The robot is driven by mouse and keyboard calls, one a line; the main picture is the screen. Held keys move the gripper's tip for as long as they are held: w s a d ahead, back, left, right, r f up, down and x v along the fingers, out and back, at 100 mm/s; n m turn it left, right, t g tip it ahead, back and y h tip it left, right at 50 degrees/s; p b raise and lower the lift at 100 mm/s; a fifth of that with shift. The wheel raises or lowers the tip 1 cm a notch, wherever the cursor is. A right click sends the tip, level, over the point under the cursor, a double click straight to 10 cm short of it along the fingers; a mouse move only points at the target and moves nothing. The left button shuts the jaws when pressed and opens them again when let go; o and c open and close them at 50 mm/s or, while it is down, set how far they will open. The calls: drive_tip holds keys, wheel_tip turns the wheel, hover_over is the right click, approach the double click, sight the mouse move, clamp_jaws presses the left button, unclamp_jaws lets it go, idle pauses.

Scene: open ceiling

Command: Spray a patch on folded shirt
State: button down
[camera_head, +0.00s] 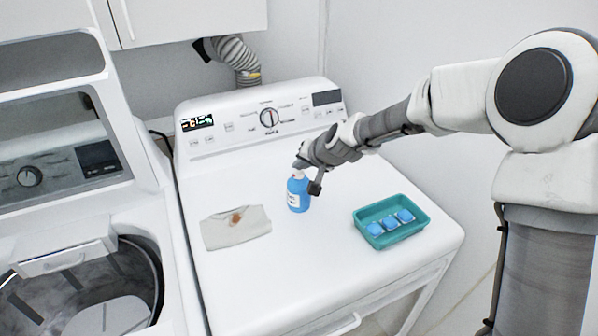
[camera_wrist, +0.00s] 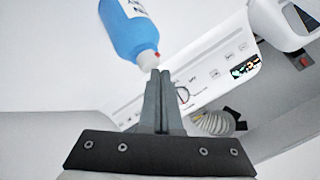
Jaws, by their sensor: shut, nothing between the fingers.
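A blue spray bottle (camera_head: 298,194) with a white top and label stands upright on the white dryer top. It also shows in the wrist view (camera_wrist: 124,30), its white top with a small red tip close to my fingertips. My gripper (camera_head: 302,163) is at the bottle's top in the head view. In the wrist view my gripper (camera_wrist: 160,73) has its two fingers together with nothing between them. Whether they touch the bottle top I cannot tell. A folded light shirt (camera_head: 225,235) with a brown patch (camera_head: 237,216) lies flat, left of the bottle.
A teal tray (camera_head: 413,236) holding blue and white pods is at the dryer's right. The dryer's control panel (camera_head: 285,116) rises behind. An open washer (camera_head: 110,255) stands on the left. The dryer top in front of the bottle is clear.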

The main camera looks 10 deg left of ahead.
sight(300, 175)
drive_tip(key=shift+f, duration=0.15)
idle(0.3)
drive_tip(key=shift+r, duration=0.85)
wheel_tip(300, 175, up, 6)
drive_tip(key=p, duration=0.4)
idle(2.2)
wheel_tip(300, 175, down, 6)
drive_tip(key=b, duration=0.6)
idle(0.5)
